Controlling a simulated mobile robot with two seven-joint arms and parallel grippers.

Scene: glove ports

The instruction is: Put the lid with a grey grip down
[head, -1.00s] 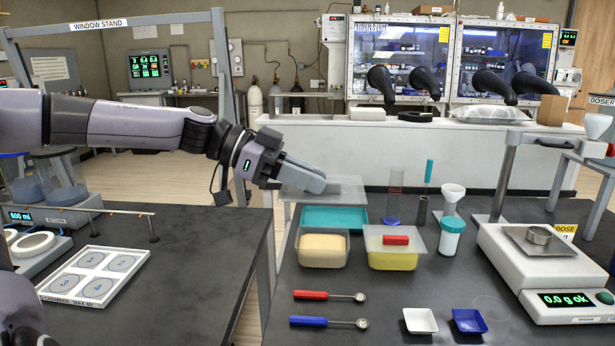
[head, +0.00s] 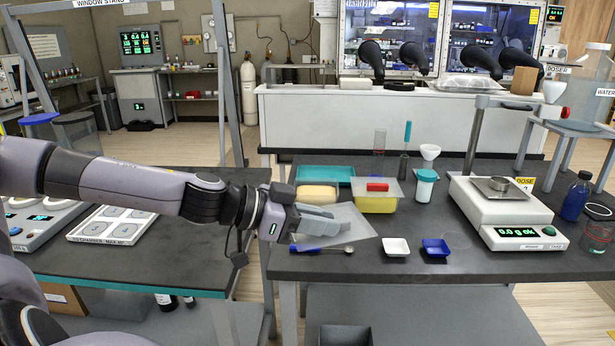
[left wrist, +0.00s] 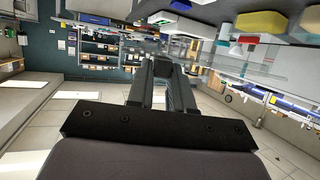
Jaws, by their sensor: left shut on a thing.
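The clear, flat lid (head: 355,226) is in my left gripper (head: 312,218), which is shut on it; the fingers mostly hide its grey grip. The lid is over the front left of the right-hand table, by the blue spoon (head: 320,249). The head view does not tell whether it touches the table. In the left wrist view the fingers (left wrist: 163,90) are close together and the lid (left wrist: 240,68) shows nearly edge-on. The uncovered tub with pale contents (head: 317,194) stands just behind the lid. My right gripper is not in view.
A yellow tub (head: 376,204) wears a clear lid with a red grip (head: 377,187). A white dish (head: 396,246) and a blue dish (head: 436,247) sit right of the held lid. A scale (head: 500,215) stands farther right. A gap separates the two tables.

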